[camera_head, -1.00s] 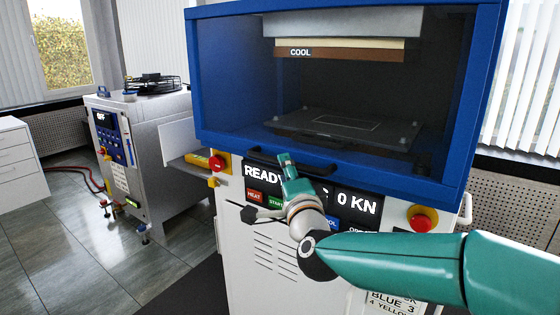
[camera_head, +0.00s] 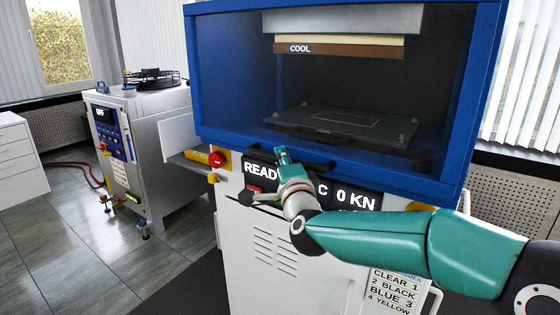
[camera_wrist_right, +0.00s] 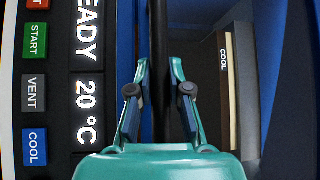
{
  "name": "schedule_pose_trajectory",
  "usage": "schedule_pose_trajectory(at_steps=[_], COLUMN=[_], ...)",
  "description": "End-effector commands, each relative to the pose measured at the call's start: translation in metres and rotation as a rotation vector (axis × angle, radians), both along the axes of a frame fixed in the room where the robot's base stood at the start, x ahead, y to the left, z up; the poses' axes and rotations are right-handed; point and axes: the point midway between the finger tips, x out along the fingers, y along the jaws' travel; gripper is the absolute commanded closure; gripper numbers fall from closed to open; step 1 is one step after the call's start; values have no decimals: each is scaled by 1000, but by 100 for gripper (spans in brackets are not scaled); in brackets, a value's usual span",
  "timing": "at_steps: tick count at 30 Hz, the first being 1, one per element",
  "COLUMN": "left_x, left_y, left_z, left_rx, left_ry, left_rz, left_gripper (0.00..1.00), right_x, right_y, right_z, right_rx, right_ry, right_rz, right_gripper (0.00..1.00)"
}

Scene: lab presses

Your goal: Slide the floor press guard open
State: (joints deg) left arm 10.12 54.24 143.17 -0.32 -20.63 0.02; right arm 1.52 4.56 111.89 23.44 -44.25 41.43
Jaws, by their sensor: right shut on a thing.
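The floor press guard (camera_head: 385,172) is a blue frame with a dark see-through window, closed down over the front of the press. Its black bar handle (camera_head: 318,168) runs along the guard's lower edge. My right gripper (camera_head: 282,154) is at the left part of this handle, shut on it. In the right wrist view the handle (camera_wrist_right: 160,55) passes between the two teal fingers of my right gripper (camera_wrist_right: 158,92). The gripper hides part of the handle in the head view. My left gripper is not in view.
The press's control panel (camera_head: 350,199) lies just below the guard, partly covered by my right arm. A red emergency stop (camera_head: 217,158) sits at its left. A grey machine (camera_head: 165,130) stands further left. Open tiled floor lies at the left front.

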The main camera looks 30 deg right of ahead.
Motion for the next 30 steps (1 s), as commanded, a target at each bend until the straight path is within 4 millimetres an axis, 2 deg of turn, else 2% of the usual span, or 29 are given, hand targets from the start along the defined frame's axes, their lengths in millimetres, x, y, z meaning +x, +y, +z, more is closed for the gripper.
schedule_pose_trajectory(at_steps=[5,6,9,14,20,30], left_x=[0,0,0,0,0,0], left_y=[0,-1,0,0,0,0], left_z=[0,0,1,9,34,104], left_rx=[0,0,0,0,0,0], left_ry=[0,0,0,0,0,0], left_rz=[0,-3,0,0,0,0], left_gripper=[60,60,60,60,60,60], right_x=[0,0,0,-1,-1,-1], right_y=[0,9,3,0,0,-1], right_z=[-2,-2,-1,14,61,170], right_rx=[2,2,1,0,-4,-1], right_ry=[5,5,6,3,-7,-10], right_rz=[1,4,2,2,-1,-3], right_gripper=[100,100,100,100,100,100])
